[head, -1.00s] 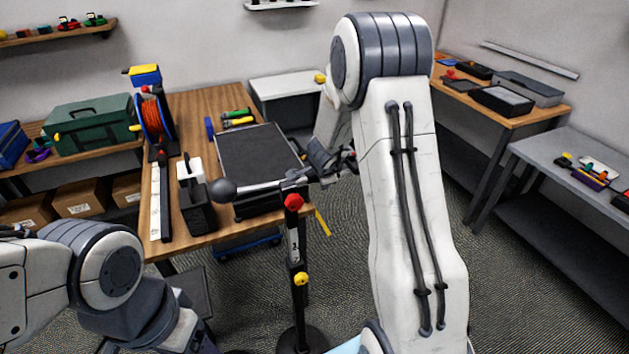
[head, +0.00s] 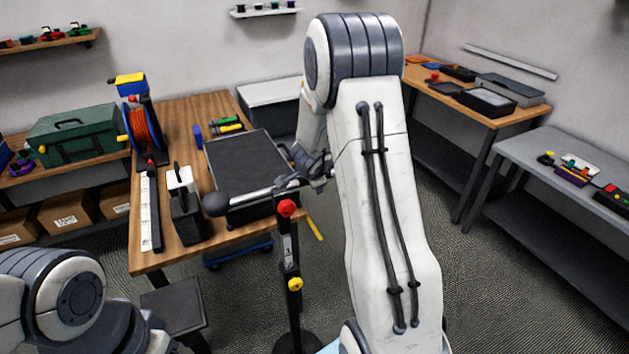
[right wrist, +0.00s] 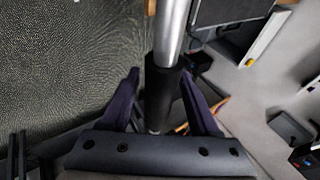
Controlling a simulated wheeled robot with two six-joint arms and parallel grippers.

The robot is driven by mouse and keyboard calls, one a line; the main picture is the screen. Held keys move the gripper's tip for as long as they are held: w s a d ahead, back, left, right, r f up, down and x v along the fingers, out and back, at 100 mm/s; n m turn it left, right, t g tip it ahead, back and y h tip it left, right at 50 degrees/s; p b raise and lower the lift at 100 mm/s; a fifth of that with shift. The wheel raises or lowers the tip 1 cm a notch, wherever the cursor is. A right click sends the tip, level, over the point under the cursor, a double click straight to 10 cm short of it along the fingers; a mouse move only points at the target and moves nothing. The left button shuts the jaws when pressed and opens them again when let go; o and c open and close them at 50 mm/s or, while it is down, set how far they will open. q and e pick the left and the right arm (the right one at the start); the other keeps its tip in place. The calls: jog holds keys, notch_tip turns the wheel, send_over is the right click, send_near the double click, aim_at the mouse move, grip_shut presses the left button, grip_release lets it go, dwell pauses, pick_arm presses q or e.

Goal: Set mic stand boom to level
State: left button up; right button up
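The mic stand has an upright post (head: 288,240) with a red knob (head: 287,207) and, lower, a yellow knob (head: 295,284). Its boom (head: 257,192) runs from a dark ball end (head: 215,204) at the left, rising in the picture to my right gripper (head: 317,167). In the right wrist view the silver boom (right wrist: 171,30) with a black sleeve (right wrist: 163,95) passes between the two purple fingers of my right gripper (right wrist: 160,75). The fingers stand either side of the sleeve with a visible gap. My left arm is at lower left, its gripper out of view.
A wooden bench (head: 172,245) behind the stand holds a black-topped case (head: 250,160), a cable reel (head: 142,125) and a dark box (head: 187,215). A grey table (head: 560,150) stands at right. A dark stool (head: 178,305) is low, left of the stand.

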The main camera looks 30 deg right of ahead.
jog(key=p+v, duration=0.4)
jog(key=v, duration=0.6)
jog(key=shift+s+r, duration=0.15)
jog(key=shift+a, duration=0.1)
